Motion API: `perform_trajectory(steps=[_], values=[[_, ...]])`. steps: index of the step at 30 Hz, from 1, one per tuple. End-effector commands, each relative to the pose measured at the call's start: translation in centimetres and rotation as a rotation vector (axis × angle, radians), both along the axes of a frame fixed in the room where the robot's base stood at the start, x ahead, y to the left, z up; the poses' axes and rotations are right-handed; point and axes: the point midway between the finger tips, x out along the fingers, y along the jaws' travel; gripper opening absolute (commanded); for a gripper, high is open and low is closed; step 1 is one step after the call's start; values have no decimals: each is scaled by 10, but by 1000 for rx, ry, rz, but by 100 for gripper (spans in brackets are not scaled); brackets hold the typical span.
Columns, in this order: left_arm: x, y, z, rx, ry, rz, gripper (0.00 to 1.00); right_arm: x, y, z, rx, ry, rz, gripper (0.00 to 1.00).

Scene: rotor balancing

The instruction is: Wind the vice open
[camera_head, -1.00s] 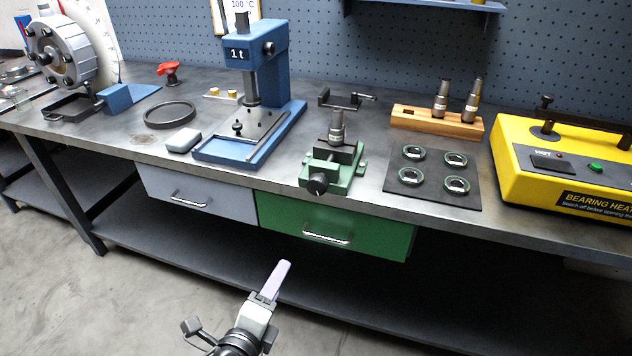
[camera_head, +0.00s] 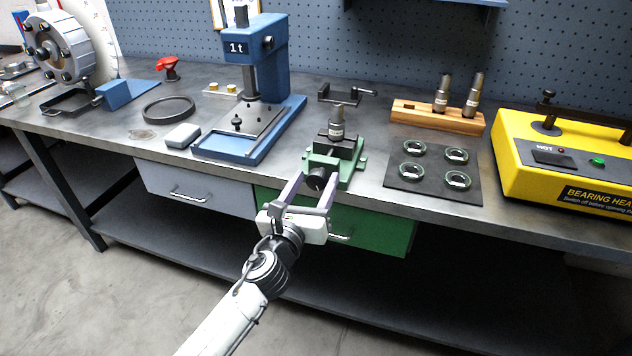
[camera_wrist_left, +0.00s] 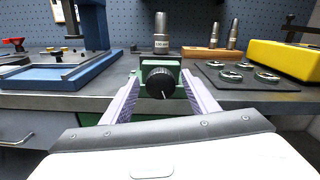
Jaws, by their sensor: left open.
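The green vice (camera_head: 346,168) stands at the front edge of the bench. A grey metal cylinder (camera_head: 337,122) stands upright at its jaws. The vice's black round knob (camera_head: 317,179) faces me over the bench edge. My left gripper (camera_head: 313,187) is open, with one finger on each side of the knob. In the left wrist view the knob (camera_wrist_left: 160,83) sits between the two spread fingers (camera_wrist_left: 160,95), with a gap visible on each side. Whether the fingertips touch the vice I cannot tell. My right gripper is not in view.
The blue press (camera_head: 258,60) stands left of the vice. A black mat (camera_head: 434,185) with several green-rimmed rings lies to the right. A wooden block (camera_head: 437,117) with two metal tools and a yellow bearing heater (camera_head: 562,160) stand farther right. A green drawer (camera_head: 380,232) is below.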

Motion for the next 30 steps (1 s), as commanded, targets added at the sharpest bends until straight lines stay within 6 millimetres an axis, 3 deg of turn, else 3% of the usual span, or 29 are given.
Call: perform_trajectory(steps=[5, 13, 21, 30], values=[[11, -4, 0, 0, 0, -1, 54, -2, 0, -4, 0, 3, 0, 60], [12, -4, 0, -1, 0, -1, 54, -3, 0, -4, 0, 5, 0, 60], [11, -4, 0, -2, 0, -1, 13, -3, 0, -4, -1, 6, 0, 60], [11, -4, 0, -43, 15, -1, 13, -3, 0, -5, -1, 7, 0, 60]])
